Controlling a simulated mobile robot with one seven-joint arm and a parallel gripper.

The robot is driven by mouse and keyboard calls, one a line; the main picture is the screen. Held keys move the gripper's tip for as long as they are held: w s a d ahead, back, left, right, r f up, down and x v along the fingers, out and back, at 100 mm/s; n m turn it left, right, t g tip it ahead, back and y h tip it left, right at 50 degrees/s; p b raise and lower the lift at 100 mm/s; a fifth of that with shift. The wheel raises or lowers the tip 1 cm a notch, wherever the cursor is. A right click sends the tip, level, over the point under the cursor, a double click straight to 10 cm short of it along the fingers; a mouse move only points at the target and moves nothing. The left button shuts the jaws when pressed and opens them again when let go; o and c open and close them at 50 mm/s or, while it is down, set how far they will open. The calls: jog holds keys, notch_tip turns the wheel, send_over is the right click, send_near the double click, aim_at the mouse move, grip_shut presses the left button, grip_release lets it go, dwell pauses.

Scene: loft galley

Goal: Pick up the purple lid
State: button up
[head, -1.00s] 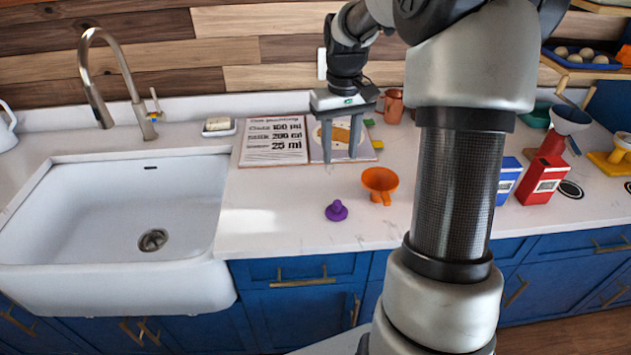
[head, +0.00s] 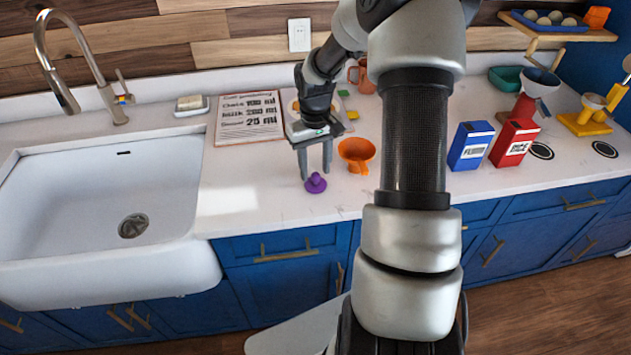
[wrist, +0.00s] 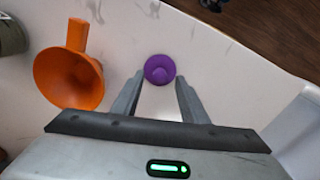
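The purple lid (head: 316,183) is small and round with a knob on top. It sits on the white counter near the front edge, and it also shows in the wrist view (wrist: 160,69). My gripper (head: 317,177) is open above the counter, just behind the lid in the head view. In the wrist view my gripper (wrist: 157,84) has its two fingers apart, and the lid lies just beyond and between the fingertips. Nothing is between the fingers that I can see as held.
An orange funnel (head: 357,154) stands close to the right of the lid and shows large in the wrist view (wrist: 68,75). The white sink (head: 90,250) is at left. A recipe book (head: 248,118) lies behind. Blue (head: 470,146) and red (head: 513,143) boxes stand right.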

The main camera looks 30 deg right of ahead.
aim_at(316, 180)
jog(key=shift+f, duration=1.35)
grip_shut()
